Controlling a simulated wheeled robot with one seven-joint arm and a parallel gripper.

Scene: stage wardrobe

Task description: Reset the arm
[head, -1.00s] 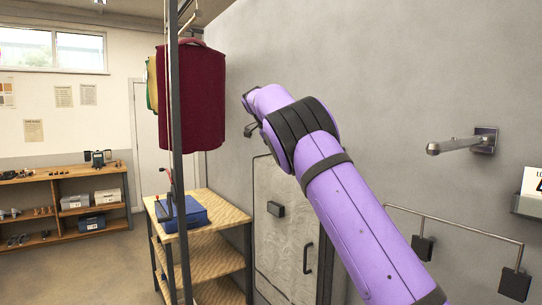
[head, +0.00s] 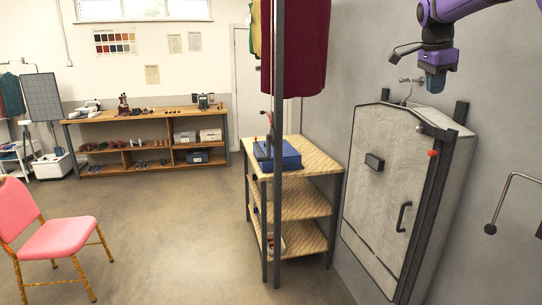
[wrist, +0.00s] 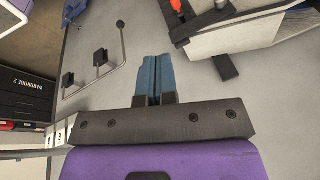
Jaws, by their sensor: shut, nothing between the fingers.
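My purple arm reaches in from the top right of the head view. My gripper (head: 434,82) points down in front of the grey wall, above the upper right part of a grey cabinet with a dark handle. In the wrist view my gripper (wrist: 154,78) shows two blue fingers side by side, pressed together with nothing between them. The gripper is shut and touches nothing that I can see.
The grey cabinet (head: 385,185) stands against the right wall. A wooden shelf unit (head: 297,212) with a blue box (head: 285,156) and hanging dark red clothes (head: 300,50) stand left of it. A pink chair (head: 52,240) is at left. The middle floor is clear.

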